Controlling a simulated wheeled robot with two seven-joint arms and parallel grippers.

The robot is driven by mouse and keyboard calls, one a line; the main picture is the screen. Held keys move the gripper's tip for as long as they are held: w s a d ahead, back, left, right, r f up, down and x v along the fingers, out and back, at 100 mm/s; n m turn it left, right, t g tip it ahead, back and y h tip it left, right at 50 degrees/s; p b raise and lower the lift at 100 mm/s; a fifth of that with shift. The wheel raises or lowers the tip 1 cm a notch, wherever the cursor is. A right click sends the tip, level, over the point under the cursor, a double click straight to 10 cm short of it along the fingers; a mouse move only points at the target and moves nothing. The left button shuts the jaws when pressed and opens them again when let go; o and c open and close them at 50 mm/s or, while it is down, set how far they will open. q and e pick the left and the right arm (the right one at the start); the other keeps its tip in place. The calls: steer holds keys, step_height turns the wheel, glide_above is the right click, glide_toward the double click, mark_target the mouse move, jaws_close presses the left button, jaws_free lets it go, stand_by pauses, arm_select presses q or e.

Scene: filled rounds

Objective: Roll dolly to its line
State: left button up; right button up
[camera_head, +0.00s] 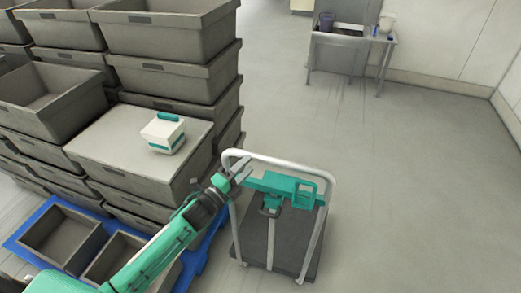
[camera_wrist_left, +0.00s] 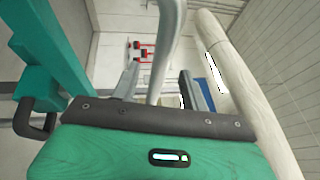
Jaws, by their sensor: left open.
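The dolly (camera_head: 258,240) is a dark flat platform with a pale tubular push handle (camera_head: 300,163), standing on the grey floor right of the stacked crates. My left gripper (camera_head: 241,170) is open at the upper left corner of this handle. In the left wrist view the open fingers (camera_wrist_left: 158,88) stand on either side of a pale tube of the handle (camera_wrist_left: 166,45); I cannot tell whether they touch it. A teal piece with a loop and a dark grip (camera_head: 288,188) shows at the dolly's handle. My right gripper is not identifiable. No floor line is clear.
Tall stacks of grey crates (camera_head: 172,40) stand at the left on a blue pallet (camera_head: 30,235). A white and teal box (camera_head: 163,133) rests on a closed lid. A metal table (camera_head: 350,38) stands at the back. The floor (camera_head: 420,170) at the right is clear.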

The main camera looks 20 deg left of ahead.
mark_target(257, 156)
arm_select(q)
steer(key=p+x, duration=0.1)
steer(key=x, duration=0.4)
steer(key=shift+w+d+r, duration=0.1)
steer(key=shift+w+r, duration=0.1)
steer(key=shift+p+x, duration=0.35)
steer(key=shift+x, duration=0.45)
steer(key=shift+f, duration=0.15)
jaws_close()
